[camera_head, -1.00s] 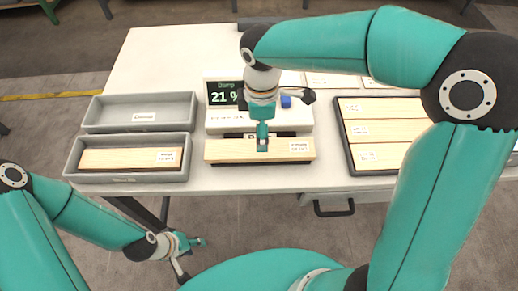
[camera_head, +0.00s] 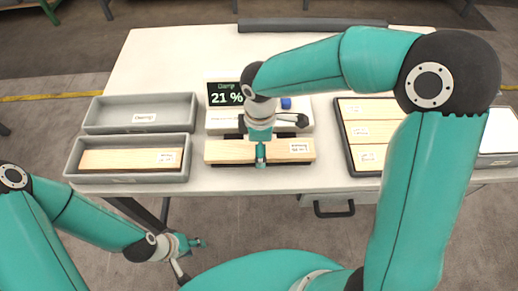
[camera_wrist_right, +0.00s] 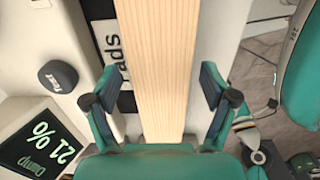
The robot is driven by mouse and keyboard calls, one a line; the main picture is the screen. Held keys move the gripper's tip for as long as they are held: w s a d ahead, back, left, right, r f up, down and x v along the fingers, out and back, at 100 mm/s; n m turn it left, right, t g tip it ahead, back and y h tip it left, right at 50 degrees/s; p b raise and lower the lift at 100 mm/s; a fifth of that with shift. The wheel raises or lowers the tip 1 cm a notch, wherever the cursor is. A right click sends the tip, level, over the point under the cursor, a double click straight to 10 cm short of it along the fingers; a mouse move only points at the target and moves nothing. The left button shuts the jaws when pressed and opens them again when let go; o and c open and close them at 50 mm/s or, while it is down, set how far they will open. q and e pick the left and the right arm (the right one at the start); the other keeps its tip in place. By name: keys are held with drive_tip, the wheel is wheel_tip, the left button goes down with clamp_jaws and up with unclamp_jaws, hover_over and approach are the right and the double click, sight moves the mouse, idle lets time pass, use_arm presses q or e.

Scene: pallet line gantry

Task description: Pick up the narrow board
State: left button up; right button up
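A pale narrow board (camera_head: 225,151) with a white label lies across the moisture meter's front at the table's middle. It also shows in the right wrist view (camera_wrist_right: 158,60), running lengthwise between the fingers. My right gripper (camera_head: 261,154) is over the board's middle, pointing down. In the right wrist view its fingers (camera_wrist_right: 163,88) are apart, one on each side of the board, with a visible gap on the right side. My left gripper (camera_head: 189,256) hangs empty in front of the table, fingers spread.
The meter's display (camera_head: 225,93) reads 21 %. Two grey trays (camera_head: 92,114) stand at the left; the front one (camera_head: 70,165) holds a board (camera_head: 120,160). A dark tray (camera_head: 346,160) of several boards is at the right. A dark bar (camera_head: 310,25) lies at the back.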

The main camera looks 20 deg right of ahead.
drive_tip(key=c, duration=1.2)
drive_tip(key=shift+o, duration=0.2)
drive_tip(key=shift+r, duration=0.1)
